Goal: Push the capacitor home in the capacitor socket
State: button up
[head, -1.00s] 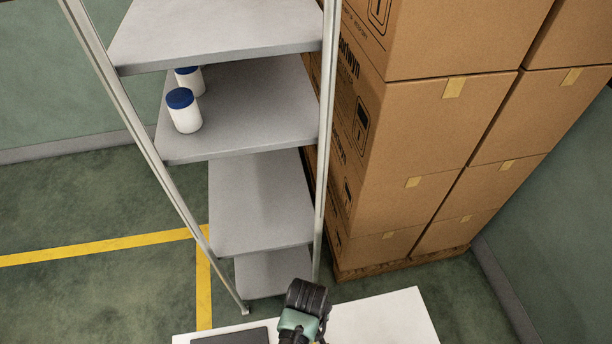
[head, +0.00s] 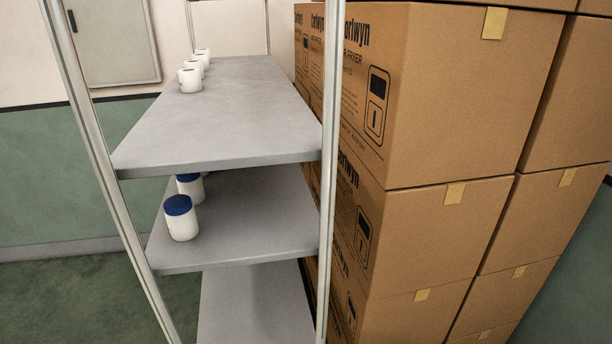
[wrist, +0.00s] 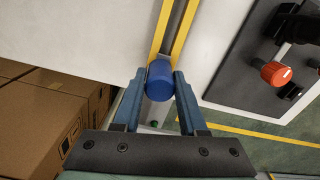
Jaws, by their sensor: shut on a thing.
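My gripper (wrist: 160,88) shows in the wrist view with its two blue-grey fingers shut on a blue cylinder, which I take to be the capacitor (wrist: 160,84). The capacitor sits between the fingertips, its rounded blue side and end facing the camera. I cannot make out the capacitor socket, nor tell whether the capacitor touches anything beyond the fingers. The head view shows neither my gripper nor the capacitor.
Yellow-edged rails (wrist: 164,35) run beyond the capacitor. A dark plate (wrist: 240,75) with a red knob (wrist: 276,73) lies right. Cartons (wrist: 40,120) stand lower left. In the head view, a grey shelf rack (head: 225,110) holds white jars beside stacked cartons (head: 440,110).

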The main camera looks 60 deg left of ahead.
grip_shut()
jog(key=shift+r, duration=0.1)
jog(key=shift+r+p, duration=2.45)
jog(key=shift+p, duration=0.2)
